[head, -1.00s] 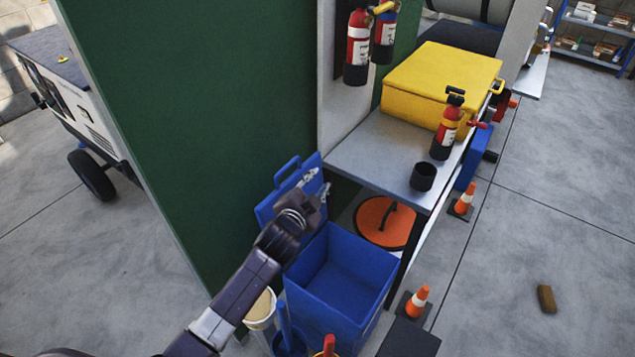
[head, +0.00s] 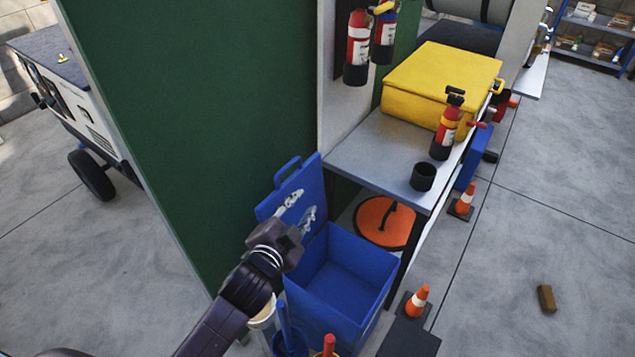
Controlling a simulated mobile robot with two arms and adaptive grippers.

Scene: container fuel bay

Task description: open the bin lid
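The blue bin (head: 345,290) stands on the floor beside the end of the workbench, and its inside shows empty. Its blue lid (head: 316,180) stands raised at the back of the bin, near the green wall, with a handle loop along its top edge. My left gripper (head: 299,207) is in front of the lid, with its two fingers spread apart and nothing between them. Whether a finger touches the lid I cannot tell. My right gripper is not in the head view.
The grey workbench (head: 375,157) holds a yellow case (head: 440,82), a fire extinguisher (head: 447,125) and a black cup (head: 423,177). A traffic cone (head: 418,302) stands right of the bin. A white bucket (head: 262,316) is left of it. Floor at right is mostly clear.

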